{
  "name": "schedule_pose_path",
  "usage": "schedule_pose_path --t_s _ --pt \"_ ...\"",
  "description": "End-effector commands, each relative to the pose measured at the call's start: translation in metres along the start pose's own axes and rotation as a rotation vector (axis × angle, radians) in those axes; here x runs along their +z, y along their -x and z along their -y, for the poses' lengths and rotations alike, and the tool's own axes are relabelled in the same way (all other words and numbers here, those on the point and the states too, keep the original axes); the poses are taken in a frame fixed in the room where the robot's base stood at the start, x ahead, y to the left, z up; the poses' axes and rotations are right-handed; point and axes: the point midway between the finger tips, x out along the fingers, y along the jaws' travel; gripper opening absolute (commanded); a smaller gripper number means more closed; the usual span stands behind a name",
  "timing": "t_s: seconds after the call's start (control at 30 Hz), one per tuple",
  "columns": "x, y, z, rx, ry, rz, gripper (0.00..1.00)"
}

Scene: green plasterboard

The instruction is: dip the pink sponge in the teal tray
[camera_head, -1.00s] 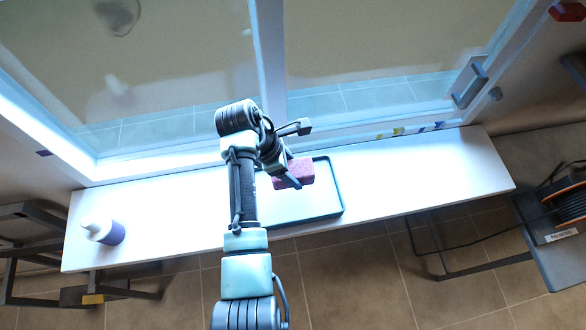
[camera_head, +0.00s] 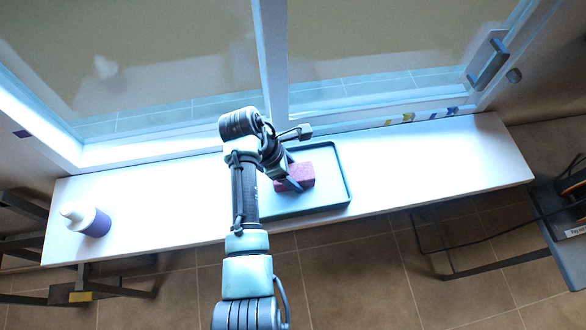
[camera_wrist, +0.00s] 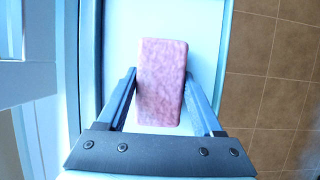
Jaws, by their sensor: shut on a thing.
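The pink sponge (camera_head: 297,177) is a block in my gripper, over the teal tray (camera_head: 348,190). In the wrist view the sponge (camera_wrist: 161,80) sits between the two fingers, which press on its sides. My gripper (camera_head: 288,182) is shut on it. The tray is shallow with a thin dark teal rim and a pale inside, and lies on the white sill. My arm hides its left part. I cannot tell whether the sponge touches the tray's floor.
A white bottle with a purple label (camera_head: 88,221) stands at the sill's left end. The white sill (camera_head: 440,165) is clear right of the tray. A window with a handle (camera_head: 488,63) rises behind. Dark metal frames stand at both sides below the sill.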

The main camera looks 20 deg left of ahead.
Motion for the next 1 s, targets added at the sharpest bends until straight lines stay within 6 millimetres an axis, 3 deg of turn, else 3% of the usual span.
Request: schedule_pose_path --t_s 0.47,1.0 --pt "-0.002 -0.004 0.000 0.001 -0.001 0.000 0.14" --pt "0.013 0.031 0.000 0.000 -0.001 0.000 0.14"
